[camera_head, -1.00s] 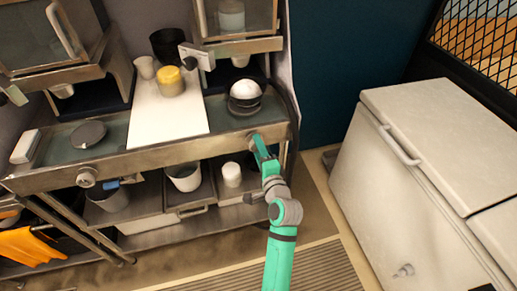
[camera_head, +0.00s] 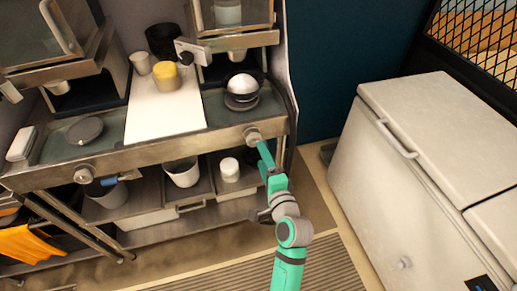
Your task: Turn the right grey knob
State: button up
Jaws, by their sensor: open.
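The right grey knob (camera_head: 252,135) is on the front panel of the metal counter, near its right end. My gripper (camera_head: 262,148) is at the end of my green arm, just below and right of this knob. Its fingers are small here; they look close to the knob, and I cannot tell whether they touch it. The jaws are open. A second grey knob (camera_head: 83,175) is on the same panel at the left.
On the counter (camera_head: 160,152) are a white board (camera_head: 150,115), a yellow-topped jar (camera_head: 166,76), a black pot (camera_head: 162,42) and a bowl with a white round thing (camera_head: 242,86). A shelf below holds containers (camera_head: 182,172). A white chest (camera_head: 425,150) stands at the right, with floor between.

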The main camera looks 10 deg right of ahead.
jog(key=s, duration=0.3)
jog(key=shift+s+d+r, duration=0.1)
jog(key=shift+s+r, duration=0.05)
dwell(0.4)
jog(key=s+a+f+n+g+h, duration=0.1)
jog(key=s+a+f+n, duration=0.2)
jog(key=s+f, duration=0.45)
jog(key=s+a+f+n+g+h, duration=0.1)
jog(key=s+a+f+n+h, duration=0.25)
jog(key=s, duration=0.65)
jog(key=s+a+r+n+y, duration=0.1)
jog(key=s+a+n, duration=0.2)
jog(key=s, duration=0.6)
jog(key=s+a+n+y, duration=0.2)
jog(key=s+a+n, duration=0.1)
jog(key=s+n, duration=0.4)
jog(key=shift+s+a+r, duration=0.3)
jog(key=shift+s+r, duration=0.05)
jog(key=shift+s, duration=0.5)
jog(key=shift+n, duration=0.25)
